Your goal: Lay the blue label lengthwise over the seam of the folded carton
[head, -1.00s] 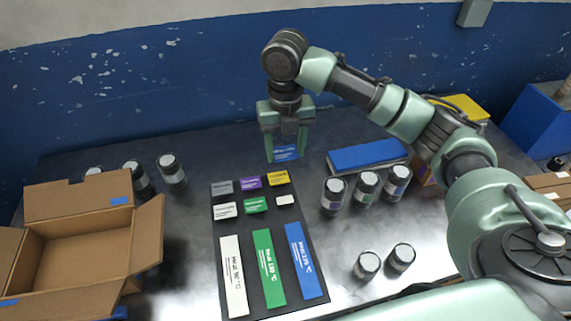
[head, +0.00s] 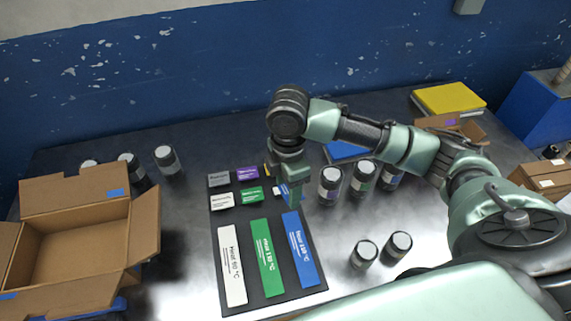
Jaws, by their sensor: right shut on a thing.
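My right gripper (head: 289,198) points down over the label mat (head: 233,306), shut on a small blue label (head: 284,189) that is mostly hidden between its fingers. I cannot tell whether the label touches the mat. A long blue strip (head: 300,249) with white print lies on the mat just in front of the gripper. A brown carton (head: 76,198) stands at the left with its flaps open, well to the left of the gripper. No closed seam shows on it. My left gripper is not in view.
The mat also holds a green strip (head: 266,257), a white strip (head: 232,264) and several small cards. Dark jars with pale lids, such as one jar (head: 329,186), stand right of the mat. More jars stand behind the carton. A yellow block (head: 449,98) lies at the back right.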

